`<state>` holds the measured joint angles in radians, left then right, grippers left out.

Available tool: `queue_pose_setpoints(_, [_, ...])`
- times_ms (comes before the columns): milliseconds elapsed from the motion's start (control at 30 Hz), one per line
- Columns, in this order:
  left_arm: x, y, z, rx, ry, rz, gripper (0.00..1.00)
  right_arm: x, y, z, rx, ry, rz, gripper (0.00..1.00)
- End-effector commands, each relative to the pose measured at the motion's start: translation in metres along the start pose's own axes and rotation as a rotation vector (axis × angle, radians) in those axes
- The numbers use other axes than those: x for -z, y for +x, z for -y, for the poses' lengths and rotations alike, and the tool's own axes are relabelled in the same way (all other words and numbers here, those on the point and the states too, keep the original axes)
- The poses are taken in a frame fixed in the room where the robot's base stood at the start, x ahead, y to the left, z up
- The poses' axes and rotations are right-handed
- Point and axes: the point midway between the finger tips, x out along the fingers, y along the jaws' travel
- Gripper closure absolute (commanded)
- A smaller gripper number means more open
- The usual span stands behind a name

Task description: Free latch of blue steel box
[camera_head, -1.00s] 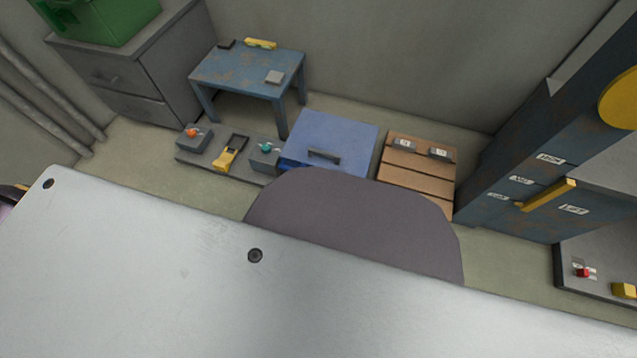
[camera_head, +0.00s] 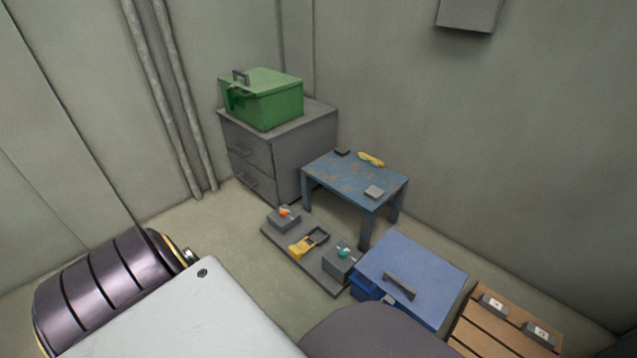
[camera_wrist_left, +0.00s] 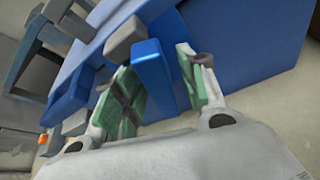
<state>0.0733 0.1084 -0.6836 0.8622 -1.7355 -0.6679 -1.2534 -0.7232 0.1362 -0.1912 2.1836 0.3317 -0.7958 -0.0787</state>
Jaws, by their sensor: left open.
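The blue steel box (camera_head: 425,272) stands on the floor at the lower right of the head view, lid down, with a dark grey handle on top. A small blue latch part (camera_head: 364,288) shows on its left side. In the left wrist view the box (camera_wrist_left: 245,45) fills the upper right. A blue protruding piece, seemingly the latch (camera_wrist_left: 150,62), sits between the green-padded fingers of my left gripper (camera_wrist_left: 158,68). The fingers are apart, one on each side of it; I cannot tell whether either touches it. My right gripper is in neither view.
A grey board (camera_head: 318,267) with small devices and a yellow-handled item lies left of the box. A worn blue table (camera_head: 345,182) stands behind it. A green box (camera_head: 268,100) sits on a grey drawer cabinet (camera_head: 300,150). A slatted wooden crate (camera_head: 497,326) is at right.

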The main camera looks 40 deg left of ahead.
Motion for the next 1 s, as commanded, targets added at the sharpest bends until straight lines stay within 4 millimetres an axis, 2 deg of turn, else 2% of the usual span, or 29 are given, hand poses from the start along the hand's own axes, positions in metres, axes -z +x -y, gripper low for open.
queue_pose_setpoints(600, [0.0017, 0.0002, -0.0031, 0.093, -0.225, 0.0, 0.59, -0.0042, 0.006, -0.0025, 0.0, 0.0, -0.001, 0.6])
queue_pose_setpoints(1000, [0.0013, 0.0006, -0.0042, 0.13, -0.314, 0.0, 0.59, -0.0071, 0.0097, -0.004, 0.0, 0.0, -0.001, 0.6])
